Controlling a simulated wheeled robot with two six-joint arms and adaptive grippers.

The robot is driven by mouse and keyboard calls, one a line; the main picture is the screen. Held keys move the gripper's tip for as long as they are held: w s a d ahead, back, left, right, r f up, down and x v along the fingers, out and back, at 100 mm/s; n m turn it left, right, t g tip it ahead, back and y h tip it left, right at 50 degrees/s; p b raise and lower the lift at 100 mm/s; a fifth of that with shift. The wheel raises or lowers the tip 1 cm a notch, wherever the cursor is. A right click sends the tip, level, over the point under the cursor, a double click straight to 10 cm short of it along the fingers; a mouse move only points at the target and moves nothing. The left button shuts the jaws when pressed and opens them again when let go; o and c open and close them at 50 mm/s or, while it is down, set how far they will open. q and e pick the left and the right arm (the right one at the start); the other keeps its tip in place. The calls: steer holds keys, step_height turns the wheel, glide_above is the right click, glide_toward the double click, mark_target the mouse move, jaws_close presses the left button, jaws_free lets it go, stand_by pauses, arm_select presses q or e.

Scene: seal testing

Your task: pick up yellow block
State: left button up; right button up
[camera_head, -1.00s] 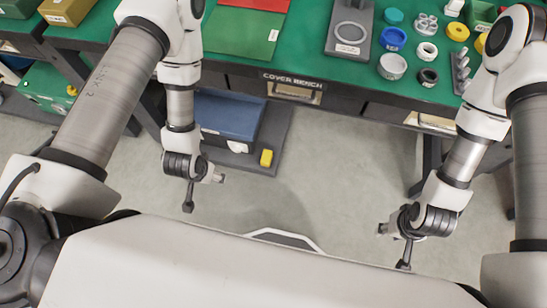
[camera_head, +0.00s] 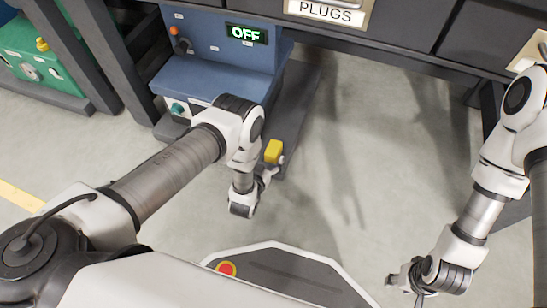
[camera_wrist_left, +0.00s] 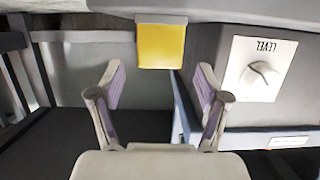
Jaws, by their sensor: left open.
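The yellow block (camera_head: 274,151) sits on the dark grey base plate (camera_head: 297,110) beside the blue machine. In the left wrist view the yellow block (camera_wrist_left: 161,46) is just beyond the fingertips, roughly centred between them. My left gripper (camera_head: 268,173) is close to the block on its near side. In the left wrist view the left gripper (camera_wrist_left: 160,80) has its two fingers spread with nothing between them. My right gripper (camera_head: 393,281) is at the lower right over the floor, far from the block, and its fingers are too small to read.
The blue machine (camera_head: 212,72) has a display reading OFF and stands left of the block. In the left wrist view a white panel with a knob (camera_wrist_left: 262,77) is right of the block. A bench with drawers (camera_head: 400,32) is behind. Floor at centre right is clear.

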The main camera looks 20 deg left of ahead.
mark_target(273, 148)
arm_select(q)
steer(key=b+x, duration=0.3)
steer(key=x, duration=0.1)
steer(key=shift+w+f, duration=0.25)
steer(key=shift+w, duration=0.3)
steer(key=shift+r, duration=0.15)
steer(key=c, duration=1.4)
steer(key=shift+r, duration=0.1)
